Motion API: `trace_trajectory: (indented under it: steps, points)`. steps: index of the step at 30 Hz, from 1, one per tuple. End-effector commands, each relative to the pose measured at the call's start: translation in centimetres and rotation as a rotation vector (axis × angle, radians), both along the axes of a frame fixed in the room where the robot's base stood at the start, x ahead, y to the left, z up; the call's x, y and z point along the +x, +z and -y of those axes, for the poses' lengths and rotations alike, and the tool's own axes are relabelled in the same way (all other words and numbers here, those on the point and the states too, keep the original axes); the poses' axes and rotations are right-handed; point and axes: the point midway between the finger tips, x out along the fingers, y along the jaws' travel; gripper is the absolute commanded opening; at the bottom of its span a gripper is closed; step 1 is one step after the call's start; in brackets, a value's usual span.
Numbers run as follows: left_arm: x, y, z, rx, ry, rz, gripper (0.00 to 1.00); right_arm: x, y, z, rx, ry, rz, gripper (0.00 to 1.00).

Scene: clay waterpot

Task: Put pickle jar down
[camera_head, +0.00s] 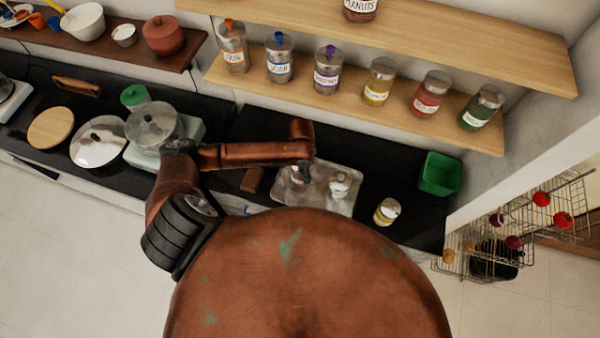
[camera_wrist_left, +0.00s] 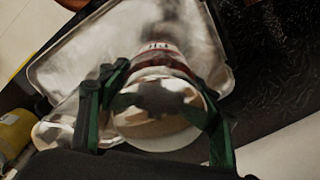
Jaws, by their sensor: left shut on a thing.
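The pickle jar (camera_wrist_left: 165,105) has a shiny metal lid and a pale label with dark red print. In the left wrist view it sits between the dark green fingers of my left gripper (camera_wrist_left: 155,88), which is shut on it. The jar is over a shiny metal sink or tray (camera_wrist_left: 75,68); I cannot tell whether it touches the bottom. In the head view my left arm reaches across to this metal basin (camera_head: 345,205), and the gripper and jar are small and hard to make out there. My right gripper is not in view.
A jar with a pale label (camera_head: 387,211) stands right of the basin, with a green container (camera_head: 440,174) behind it. Dark counter is clear between them. Several labelled jars line the shelf (camera_head: 410,125) above. A pot (camera_head: 154,124) and a lid (camera_head: 98,142) are left.

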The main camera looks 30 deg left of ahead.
Motion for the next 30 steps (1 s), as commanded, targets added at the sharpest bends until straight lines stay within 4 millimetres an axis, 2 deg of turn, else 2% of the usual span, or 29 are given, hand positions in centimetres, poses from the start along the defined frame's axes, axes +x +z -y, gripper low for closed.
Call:
trace_trajectory:
  steps: [7,13,24,25,30]
  points:
    - [0.6,-1.1,-0.9,0.000,0.000,0.002,0.12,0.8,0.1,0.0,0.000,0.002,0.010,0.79]
    - [0.5,-3.7,-0.8,0.000,0.001,0.001,0.12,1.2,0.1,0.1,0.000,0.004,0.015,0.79]
    - [0.5,-4.2,-0.7,-0.001,-0.001,0.003,0.12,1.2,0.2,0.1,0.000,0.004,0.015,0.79]
    - [0.4,-4.3,-0.7,-0.001,-0.001,0.001,0.59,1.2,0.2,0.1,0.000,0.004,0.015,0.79]
    - [0.4,-4.3,-0.7,-0.001,0.000,0.001,0.71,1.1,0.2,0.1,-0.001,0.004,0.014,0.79]
